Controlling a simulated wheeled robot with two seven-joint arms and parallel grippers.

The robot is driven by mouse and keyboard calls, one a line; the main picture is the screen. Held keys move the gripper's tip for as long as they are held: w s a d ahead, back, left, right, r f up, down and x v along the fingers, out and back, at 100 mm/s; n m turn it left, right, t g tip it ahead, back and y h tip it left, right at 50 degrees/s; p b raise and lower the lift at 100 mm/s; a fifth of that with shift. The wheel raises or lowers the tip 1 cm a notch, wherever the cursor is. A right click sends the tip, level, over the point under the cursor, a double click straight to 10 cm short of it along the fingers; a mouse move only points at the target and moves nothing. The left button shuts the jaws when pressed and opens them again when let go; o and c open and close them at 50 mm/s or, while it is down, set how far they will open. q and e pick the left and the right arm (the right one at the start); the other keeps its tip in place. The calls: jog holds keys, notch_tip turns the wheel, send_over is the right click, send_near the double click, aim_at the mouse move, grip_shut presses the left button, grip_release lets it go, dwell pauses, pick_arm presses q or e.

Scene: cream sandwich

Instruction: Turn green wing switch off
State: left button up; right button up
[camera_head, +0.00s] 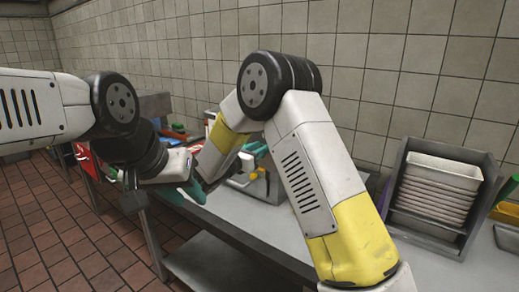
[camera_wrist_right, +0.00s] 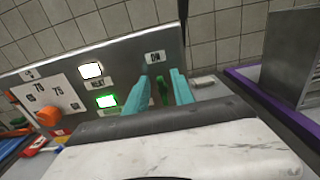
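The green wing switch (camera_wrist_right: 163,92) sits on the grey control panel (camera_wrist_right: 125,58), below a label reading ON, in the right wrist view. It looks upright. My right gripper (camera_wrist_right: 160,95) has its two teal fingers on either side of the switch, with small gaps visible; contact cannot be told. In the head view my right arm hides most of that gripper, and a teal fingertip shows by the machine (camera_head: 262,188). My left gripper (camera_head: 182,193) hangs at the left of the table edge with teal fingers; its opening is unclear.
The panel also has a white lit button (camera_wrist_right: 91,70), a green lit button (camera_wrist_right: 106,101) and an orange knob (camera_wrist_right: 48,115) on a dial. A grey rack with stacked white trays (camera_head: 436,190) stands right on the metal table (camera_head: 225,205). A purple-edged surface lies right of the panel.

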grip_shut()
jog(key=shift+n, duration=0.3)
jog(key=n, duration=0.5)
jog(key=a+f+n, duration=0.1)
jog(key=n, duration=0.5)
jog(key=w+f+n, duration=0.1)
jog(key=n, duration=0.5)
jog(key=shift+a, duration=0.25)
jog(key=shift+n, duration=0.3)
dwell(0.4)
grip_release()
